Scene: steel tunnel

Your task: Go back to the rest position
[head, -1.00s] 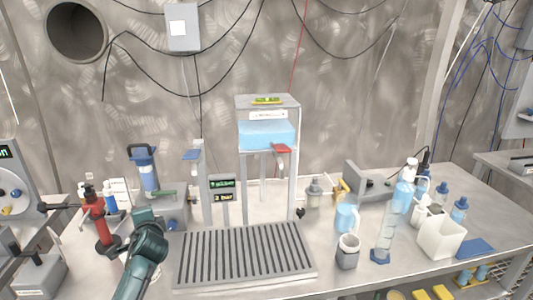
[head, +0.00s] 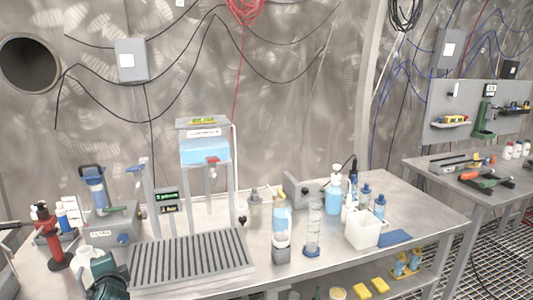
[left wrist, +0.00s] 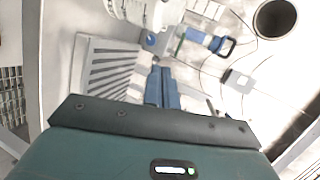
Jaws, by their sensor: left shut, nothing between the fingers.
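My left arm (head: 103,277) shows teal and dark at the bottom left of the head view, in front of the drain tray's left end; its fingers cannot be made out there. In the left wrist view my left gripper (left wrist: 163,88) has its blue-grey fingers together, with nothing between them. The slatted drain tray (left wrist: 105,68) lies left of the fingers in that view. My right gripper is in neither view.
On the steel bench stand the drain tray (head: 190,262), a water tank (head: 205,150), a blue filter (head: 95,188), a red tool (head: 50,235), a measuring cylinder (head: 314,230) and a white container (head: 364,230). A second table (head: 480,180) with tools stands right, beyond a floor gap.

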